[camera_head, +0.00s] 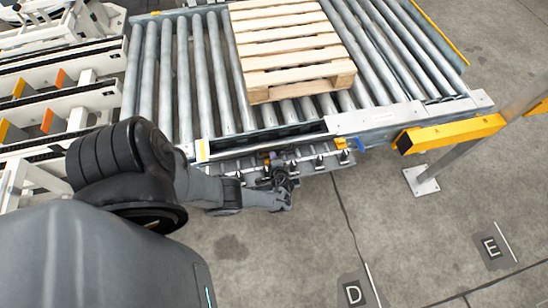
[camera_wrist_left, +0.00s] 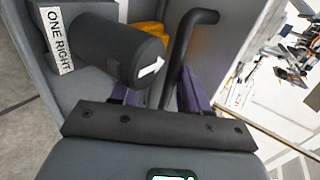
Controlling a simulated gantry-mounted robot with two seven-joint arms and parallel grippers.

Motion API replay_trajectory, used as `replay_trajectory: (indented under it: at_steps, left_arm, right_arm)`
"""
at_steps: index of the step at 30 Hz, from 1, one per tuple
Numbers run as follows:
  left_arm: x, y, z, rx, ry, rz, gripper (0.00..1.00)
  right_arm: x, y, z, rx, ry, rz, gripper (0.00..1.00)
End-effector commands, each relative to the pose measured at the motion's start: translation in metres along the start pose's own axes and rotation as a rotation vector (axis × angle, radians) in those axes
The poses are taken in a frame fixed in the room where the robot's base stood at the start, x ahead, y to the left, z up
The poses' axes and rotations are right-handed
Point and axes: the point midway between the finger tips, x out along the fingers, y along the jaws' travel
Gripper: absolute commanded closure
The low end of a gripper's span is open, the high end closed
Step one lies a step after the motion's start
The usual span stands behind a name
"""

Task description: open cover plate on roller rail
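The roller rail's front edge runs below the conveyor rollers. A pale flat plate (camera_head: 372,119) covers its right part. Left of it is a long dark gap (camera_head: 270,136), with a grey panel (camera_head: 325,163) carrying several black fittings just below; I cannot tell whether this panel is the cover plate. My left gripper (camera_head: 283,182) is at this panel, partly blurred into its fittings. In the left wrist view its purple fingers (camera_wrist_left: 160,95) stand apart. A black bent rod (camera_wrist_left: 183,50) shows between or just beyond them; contact is unclear. My right gripper is out of view.
A black cylinder (camera_wrist_left: 123,48) with a white arrow stands close by the fingers, near a label (camera_wrist_left: 60,40) reading "ONE RIGHT". A wooden pallet (camera_head: 290,45) sits on the rollers. A yellow guard beam (camera_head: 450,133) stands at right. The floor in front is clear.

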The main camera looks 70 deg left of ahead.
Motion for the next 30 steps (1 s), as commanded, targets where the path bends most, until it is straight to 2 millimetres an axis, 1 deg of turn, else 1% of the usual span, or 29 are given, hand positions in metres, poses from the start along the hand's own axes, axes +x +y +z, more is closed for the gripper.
replay_trajectory:
  at_steps: [1, 13, 17, 20, 30]
  left_arm:
    - [-0.001, 0.002, 0.001, 0.003, -0.001, 0.004, 0.60]
    - [-0.001, -0.002, -0.003, -0.002, 0.004, -0.001, 0.60]
    - [-0.007, -0.003, -0.003, -0.002, 0.006, -0.001, 0.60]
    - [-0.017, -0.005, -0.003, -0.004, 0.006, -0.001, 0.60]
    - [-0.074, -0.005, -0.002, -0.002, 0.004, 0.000, 0.60]
  right_arm:
    - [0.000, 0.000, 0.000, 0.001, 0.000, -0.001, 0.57]
    - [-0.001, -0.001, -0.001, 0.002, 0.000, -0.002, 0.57]
    - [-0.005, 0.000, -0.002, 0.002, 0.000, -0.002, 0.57]
    - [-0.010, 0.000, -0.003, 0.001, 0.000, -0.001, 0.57]
    - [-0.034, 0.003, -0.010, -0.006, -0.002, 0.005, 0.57]
